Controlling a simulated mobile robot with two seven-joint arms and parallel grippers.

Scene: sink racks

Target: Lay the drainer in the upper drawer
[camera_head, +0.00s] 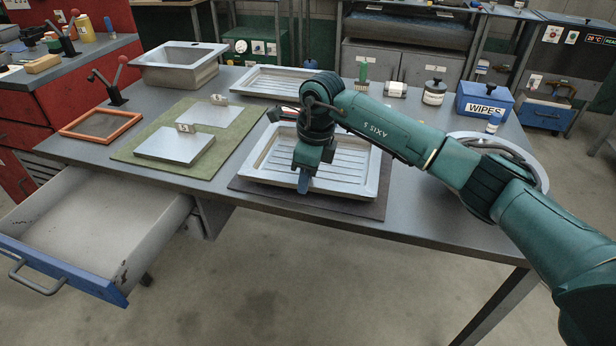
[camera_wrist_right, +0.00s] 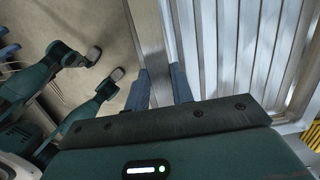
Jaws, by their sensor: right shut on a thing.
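The drainer (camera_head: 350,167) is a shallow, ribbed metal tray on a dark mat (camera_head: 375,208) near the table's front edge. Its ribs also fill the right of the right wrist view (camera_wrist_right: 225,45). My right gripper (camera_head: 304,184) points down at the drainer's front rim and is shut on it. In the right wrist view its two fingers (camera_wrist_right: 160,88) sit on either side of the rim. The arm hides part of the drainer. The drawer (camera_head: 95,215) with a blue front is pulled out at the lower left, below the tabletop, and looks empty. My left gripper is not in view.
A green mat (camera_head: 130,153) with metal plates and an orange frame (camera_head: 80,133) lie left of the drainer. A sink basin (camera_head: 180,75) and another ribbed tray (camera_head: 272,80) stand behind. A round basin, bottles and a wipes box (camera_head: 484,102) are at right.

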